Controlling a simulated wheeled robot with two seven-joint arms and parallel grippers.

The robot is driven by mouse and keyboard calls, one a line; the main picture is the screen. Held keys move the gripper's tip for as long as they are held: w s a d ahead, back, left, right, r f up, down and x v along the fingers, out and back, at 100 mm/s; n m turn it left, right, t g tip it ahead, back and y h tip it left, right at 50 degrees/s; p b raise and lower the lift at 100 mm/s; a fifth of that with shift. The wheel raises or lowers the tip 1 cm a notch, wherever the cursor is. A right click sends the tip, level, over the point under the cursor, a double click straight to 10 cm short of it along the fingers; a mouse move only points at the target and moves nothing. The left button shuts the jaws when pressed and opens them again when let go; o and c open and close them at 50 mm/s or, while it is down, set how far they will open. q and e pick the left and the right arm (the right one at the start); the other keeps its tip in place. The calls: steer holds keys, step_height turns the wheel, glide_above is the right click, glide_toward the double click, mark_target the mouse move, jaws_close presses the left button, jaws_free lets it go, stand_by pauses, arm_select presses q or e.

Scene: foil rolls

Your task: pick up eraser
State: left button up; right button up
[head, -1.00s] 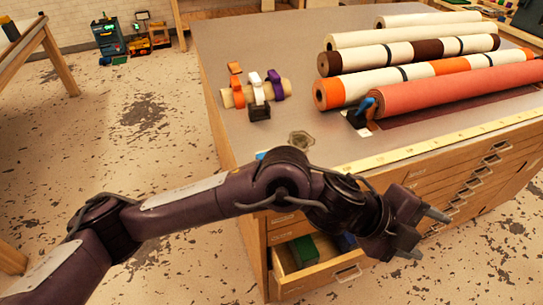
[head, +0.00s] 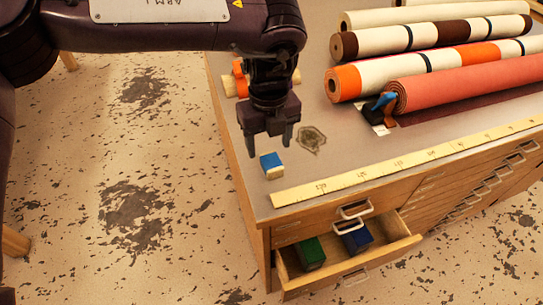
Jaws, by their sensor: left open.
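A small blue block with a pale lower side, which looks like the eraser (head: 271,163), lies on the grey cabinet top near its front left corner. My left gripper (head: 269,149) points down just above and behind it in the head view. Its two fingers are apart and nothing shows between them. I cannot tell how much height separates the fingertips from the eraser. My right gripper is not in view.
A yellow ruler strip (head: 400,162) runs along the front edge. Several rolls, including a red one (head: 470,82), lie behind it. A blue-handled tool (head: 378,107) stands beside the red roll. The open drawer (head: 350,268) holds a green block (head: 309,252) and a blue block (head: 356,238).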

mark_target(271, 161)
arm_select(q)
steer(key=shift+s+d+f+p, duration=0.15)
steer(key=shift+s+f+p, duration=0.35)
steer(key=shift+s+f, duration=0.3)
steer(key=f, duration=0.2)
steer(key=shift+w+d+f+p, duration=0.1)
steer(key=shift+w+f+p, duration=0.2)
steer(key=shift+f, duration=0.1)
steer(key=shift+w+f, duration=0.1)
steer(key=shift+f, duration=0.3)
steer(key=shift+s, duration=0.2)
steer(key=shift+c, duration=1.3)
steer(key=shift+w, duration=0.1)
steer(key=c, duration=0.7)
steer(key=shift+c, duration=0.6)
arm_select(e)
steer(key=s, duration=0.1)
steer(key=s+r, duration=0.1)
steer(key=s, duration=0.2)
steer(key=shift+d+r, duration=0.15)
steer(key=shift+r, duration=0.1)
arm_select(q)
steer(key=shift+r, duration=0.1)
